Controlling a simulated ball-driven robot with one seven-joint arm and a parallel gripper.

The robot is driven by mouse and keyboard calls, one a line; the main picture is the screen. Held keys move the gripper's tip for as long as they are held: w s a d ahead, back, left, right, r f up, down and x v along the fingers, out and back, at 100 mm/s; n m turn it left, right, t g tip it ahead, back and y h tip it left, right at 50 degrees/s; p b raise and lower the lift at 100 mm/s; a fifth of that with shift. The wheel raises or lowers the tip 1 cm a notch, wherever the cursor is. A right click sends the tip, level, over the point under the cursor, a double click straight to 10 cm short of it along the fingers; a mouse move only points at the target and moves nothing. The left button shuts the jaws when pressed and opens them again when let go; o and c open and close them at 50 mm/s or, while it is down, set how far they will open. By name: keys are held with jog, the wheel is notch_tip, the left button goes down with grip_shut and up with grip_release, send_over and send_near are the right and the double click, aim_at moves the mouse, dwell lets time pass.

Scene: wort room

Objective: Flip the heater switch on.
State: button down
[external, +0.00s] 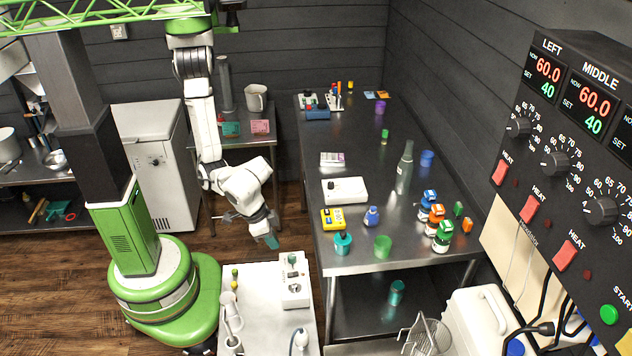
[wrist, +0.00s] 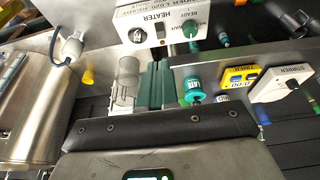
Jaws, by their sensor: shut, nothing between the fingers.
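The white heater box (external: 293,292) stands on the light bench at the bottom centre of the external view. In the wrist view the box (wrist: 150,12), labelled HEATER, is at the top, partly cut off. Its front carries a small dark rocker switch (wrist: 160,28), with a round knob (wrist: 137,35) and a green knob or lamp (wrist: 190,28) on either side. I cannot tell the switch's position. My gripper (external: 272,242) is shut and empty, above and behind the box in the external view. In the wrist view its teal fingers (wrist: 156,88) point toward the box, apart from it.
The steel table (external: 335,262) right of my gripper holds a yellow timer (external: 332,219), a white stirrer box (external: 344,190), a glass bottle and coloured jars. A wall panel (external: 590,165) with red HEAT switches is at right.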

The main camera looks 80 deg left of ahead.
jog(key=shift+s+r+t+b, duration=0.1)
jog(key=shift+s+t+b, duration=0.05)
jog(key=shift+t+b, duration=0.5)
jog(key=b, duration=0.5)
send_near(297, 273)
jog(key=x, duration=0.5)
jog(key=shift+a, duration=0.1)
jog(key=shift+w+f, duration=0.25)
jog(key=shift+f, duration=0.35)
jog(key=shift+w, duration=0.1)
